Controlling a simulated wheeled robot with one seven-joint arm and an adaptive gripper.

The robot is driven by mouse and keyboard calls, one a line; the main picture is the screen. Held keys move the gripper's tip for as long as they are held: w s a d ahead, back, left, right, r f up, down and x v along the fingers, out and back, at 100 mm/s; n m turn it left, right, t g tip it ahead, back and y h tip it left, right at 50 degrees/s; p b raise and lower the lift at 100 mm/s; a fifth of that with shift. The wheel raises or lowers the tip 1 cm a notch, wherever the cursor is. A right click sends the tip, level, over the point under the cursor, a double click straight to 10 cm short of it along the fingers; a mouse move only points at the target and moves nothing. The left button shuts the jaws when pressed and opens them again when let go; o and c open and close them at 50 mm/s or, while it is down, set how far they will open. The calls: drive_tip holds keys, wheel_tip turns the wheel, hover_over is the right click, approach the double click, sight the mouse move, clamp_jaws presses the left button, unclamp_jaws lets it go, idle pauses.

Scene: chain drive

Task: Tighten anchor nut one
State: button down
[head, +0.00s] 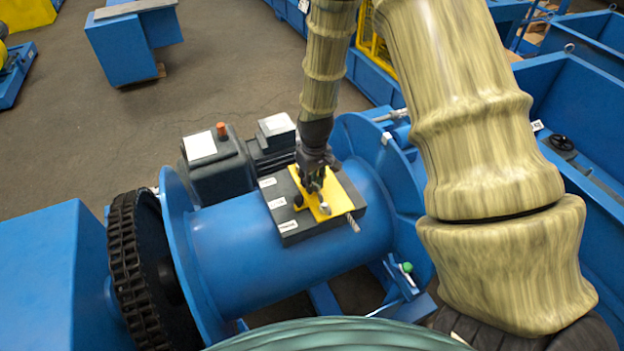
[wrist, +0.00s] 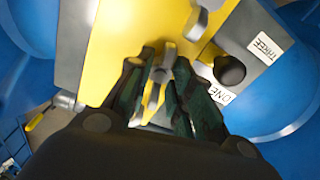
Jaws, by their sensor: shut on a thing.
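A dark grey block with a yellow plate (head: 331,184) sits on top of the blue drum. My gripper (head: 315,188) comes down onto the yellow plate from above. In the wrist view, its dark green fingers (wrist: 165,85) are shut on a small metal piece (wrist: 168,58), which stands over the yellow plate (wrist: 125,40). I cannot tell whether this piece is anchor nut one; the fingers hide its lower part. A second metal piece (wrist: 196,22) and a dark round knob (wrist: 229,70) are beside it.
The blue drum (head: 240,250) has a flange at each end, with a black chain wheel (head: 140,265) at the left. A dark motor (head: 218,165) stands behind the block. A threaded metal rod (head: 352,222) sticks out at the block's front right. Open floor lies at the upper left.

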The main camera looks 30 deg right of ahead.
drive_tip(key=m, duration=0.5)
drive_tip(key=shift+w+r+m+p, duration=0.2)
drive_tip(key=shift+m+p, duration=0.1)
drive_tip(key=m+p, duration=0.1)
drive_tip(key=m, duration=0.5)
drive_tip(key=m+p, duration=0.1)
drive_tip(key=m, duration=0.3)
drive_tip(key=shift+m, duration=0.4)
drive_tip(key=shift+d+m+h+p, duration=0.1)
drive_tip(key=shift+m+h+p, duration=0.2)
drive_tip(key=shift+m+p, duration=1.15)
drive_tip(key=shift+m+b, duration=0.55)
drive_tip(key=shift+m, duration=0.1)
drive_tip(key=c, duration=1.6)
unclamp_jaws()
drive_tip(key=shift+o, duration=0.2)
drive_tip(key=shift+f, duration=0.1)
